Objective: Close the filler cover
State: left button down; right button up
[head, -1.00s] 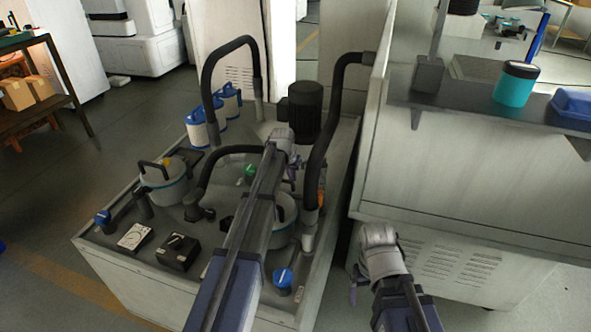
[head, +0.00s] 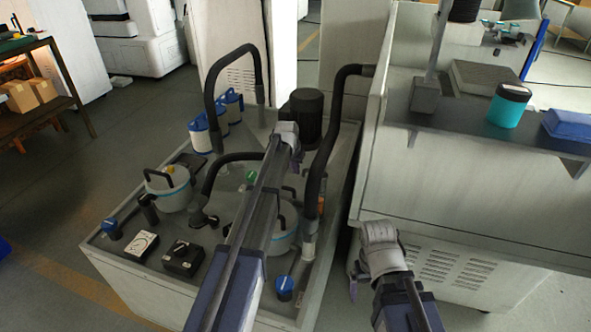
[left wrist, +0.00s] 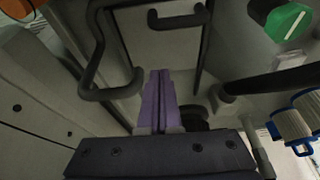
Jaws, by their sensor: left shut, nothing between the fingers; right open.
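My left gripper (head: 299,157) is over the back middle of the tank unit's top in the head view. In the left wrist view its purple fingers (left wrist: 158,100) are pressed together and empty. Ahead of them is a pale flat panel (left wrist: 160,45) with a dark edge, apparently the filler cover, and a black bar handle (left wrist: 180,18). I cannot tell how far it stands open, or whether the fingers touch it. In the head view my left arm hides that area. My right gripper (head: 355,283) is open and low, right of the unit.
Black hoses (head: 330,125) arch over the unit top (head: 225,205). Lidded pots (head: 168,192), a green knob (head: 250,178), blue-topped canisters (head: 199,137) and a black motor (head: 306,115) crowd it. A pale machine cabinet (head: 450,195) bounds the right side.

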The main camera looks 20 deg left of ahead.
pick_arm(q)
jog(key=p+v, duration=0.4)
jog(key=v, duration=0.2)
jog(key=shift+w, duration=0.1)
pick_arm(e)
notch_tip(320, 180, up, 6)
jog(key=shift+f, duration=0.2)
